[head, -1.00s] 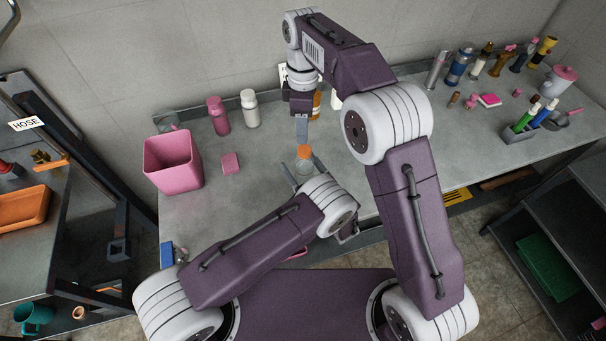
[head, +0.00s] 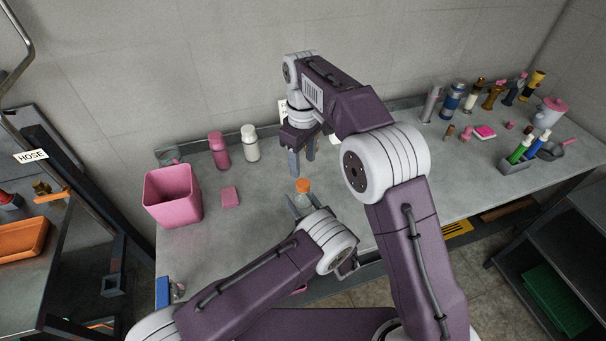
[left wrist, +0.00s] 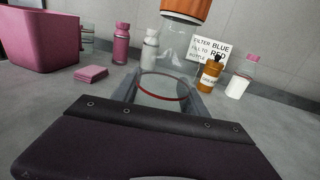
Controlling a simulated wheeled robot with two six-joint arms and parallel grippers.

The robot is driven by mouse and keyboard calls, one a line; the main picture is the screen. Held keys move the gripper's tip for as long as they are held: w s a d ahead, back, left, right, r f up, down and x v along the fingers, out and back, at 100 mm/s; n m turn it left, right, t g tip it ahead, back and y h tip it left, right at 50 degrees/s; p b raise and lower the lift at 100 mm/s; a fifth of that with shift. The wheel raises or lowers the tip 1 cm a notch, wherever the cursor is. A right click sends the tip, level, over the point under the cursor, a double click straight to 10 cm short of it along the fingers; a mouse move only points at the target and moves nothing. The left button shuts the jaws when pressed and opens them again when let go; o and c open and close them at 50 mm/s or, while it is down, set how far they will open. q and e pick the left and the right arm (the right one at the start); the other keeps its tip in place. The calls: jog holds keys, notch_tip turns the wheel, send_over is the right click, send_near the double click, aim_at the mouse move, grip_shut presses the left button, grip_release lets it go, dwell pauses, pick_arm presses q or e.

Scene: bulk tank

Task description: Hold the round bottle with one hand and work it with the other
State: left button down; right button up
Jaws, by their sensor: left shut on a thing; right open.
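The round bottle is clear with an orange cap (head: 303,186). It stands over the counter's front middle, and its clear body (head: 302,201) sits between the fingers of my left gripper (head: 304,206). In the left wrist view my left gripper (left wrist: 163,92) is shut on the clear body, which shows a red ring low down. The orange cap (left wrist: 187,9) is cut off by the top edge there. My right gripper (head: 302,165) is open, pointing down just above and behind the cap in the head view. I cannot tell any contact with the cap.
A pink bin (head: 172,197), a pink block (head: 230,197), a pink bottle (head: 219,152) and a white bottle (head: 250,146) stand to the left. An amber bottle (left wrist: 211,76) and a sign (left wrist: 209,50) are behind. Several bottles and a pen holder (head: 514,165) crowd the right.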

aim_at(303, 183)
jog(key=m, duration=0.6)
jog(key=shift+m, duration=0.3)
jog(key=m, duration=0.3)
jog(key=shift+m, duration=0.3)
jog(key=m, duration=1.9)
jog(key=shift+s+m, duration=0.1)
jog(key=shift+m, duration=0.2)
notch_tip(303, 183, down, 8)
jog(key=shift+r, duration=0.1)
jog(key=shift+c, duration=0.3)
